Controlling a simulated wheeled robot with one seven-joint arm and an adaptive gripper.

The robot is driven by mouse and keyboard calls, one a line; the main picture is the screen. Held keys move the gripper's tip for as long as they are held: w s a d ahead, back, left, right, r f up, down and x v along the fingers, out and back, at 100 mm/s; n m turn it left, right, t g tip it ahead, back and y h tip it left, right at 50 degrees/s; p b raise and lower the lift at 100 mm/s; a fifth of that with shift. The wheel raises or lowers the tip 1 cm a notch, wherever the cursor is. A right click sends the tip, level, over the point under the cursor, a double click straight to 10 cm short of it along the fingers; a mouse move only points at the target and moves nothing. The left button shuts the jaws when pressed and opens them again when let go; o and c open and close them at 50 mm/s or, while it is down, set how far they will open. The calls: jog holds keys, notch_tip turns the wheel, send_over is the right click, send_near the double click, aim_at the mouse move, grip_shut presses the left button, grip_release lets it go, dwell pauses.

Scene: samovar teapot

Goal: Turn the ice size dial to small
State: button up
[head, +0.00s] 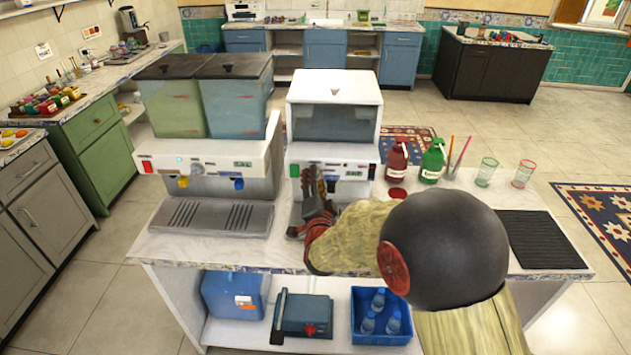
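A white machine (334,90) with a dark clear front window stands at the middle of the counter; it looks like the ice maker. Its front panel (355,157) carries a green button (295,171) at the left and a small lit display (355,174) at the right. I cannot make out the ice size dial; my gripper covers the middle of the panel. My gripper (318,180) points up in front of this panel. Its dark fingers look close together, but their gap and any contact with the panel cannot be made out.
A two-tank drink dispenser (207,100) stands close at the left. A red bottle (397,160), a green bottle (432,162), straws and two glasses (486,172) stand at the right. A black ribbed mat (540,240) lies at the right end. The shelf below holds a blue crate (385,337).

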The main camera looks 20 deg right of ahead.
grip_shut()
dwell(0.5)
jog(key=shift+a+r+n+g+h+p, duration=0.1)
jog(key=shift+n+g+h+p, duration=0.2)
jog(key=shift+n+p, duration=1.9)
jog(key=shift+a+r+n+g+h+b, duration=0.1)
jog(key=shift+n+g, duration=0.3)
jog(key=shift+n, duration=3.9)
jog(key=shift+o, duration=1.1)
grip_release()
